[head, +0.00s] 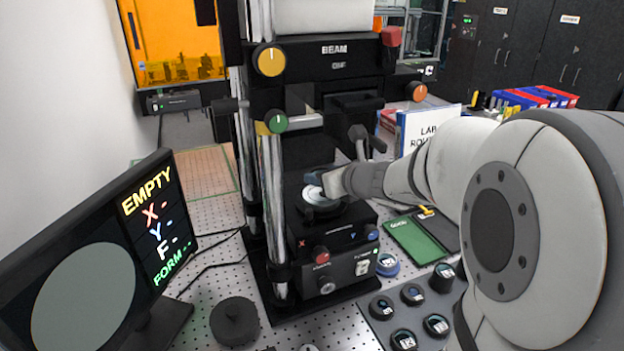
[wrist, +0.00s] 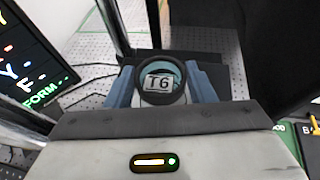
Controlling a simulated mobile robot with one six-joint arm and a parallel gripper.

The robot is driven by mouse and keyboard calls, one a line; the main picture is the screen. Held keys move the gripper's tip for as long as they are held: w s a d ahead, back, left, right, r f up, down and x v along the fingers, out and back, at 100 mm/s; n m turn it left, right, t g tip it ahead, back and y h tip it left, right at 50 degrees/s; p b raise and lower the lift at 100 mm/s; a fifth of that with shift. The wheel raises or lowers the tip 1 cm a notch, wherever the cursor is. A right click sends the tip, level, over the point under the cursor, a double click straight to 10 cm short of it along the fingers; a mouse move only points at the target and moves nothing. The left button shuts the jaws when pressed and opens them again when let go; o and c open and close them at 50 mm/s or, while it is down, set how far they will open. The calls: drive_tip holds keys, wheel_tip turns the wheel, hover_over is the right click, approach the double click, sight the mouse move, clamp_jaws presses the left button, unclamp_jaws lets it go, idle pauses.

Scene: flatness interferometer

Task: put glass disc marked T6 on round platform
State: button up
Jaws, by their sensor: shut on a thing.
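The glass disc marked T6 (wrist: 160,82) sits between the two blue fingers of my gripper (wrist: 165,92), label facing the wrist camera, in a dark round rim. In the head view my gripper (head: 318,183) reaches in from the right, low over the round platform (head: 322,212) of the black instrument. The fingers partly hide the platform; a bright round patch shows there. I cannot tell whether the disc touches the platform.
A monitor (head: 110,255) at left reads EMPTY. Chrome columns (head: 275,215) stand left of the platform. A tray (head: 408,318) with several marked discs lies front right. A dark round knob-topped piece (head: 235,322) stands front left. A green mat (head: 412,238) lies right.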

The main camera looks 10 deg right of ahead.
drive_tip(key=shift+f+b, duration=1)
drive_tip(key=shift+f, duration=0.55)
drive_tip(key=shift+s, duration=0.1)
drive_tip(key=shift+f, duration=0.15)
drive_tip(key=o, duration=1.1)
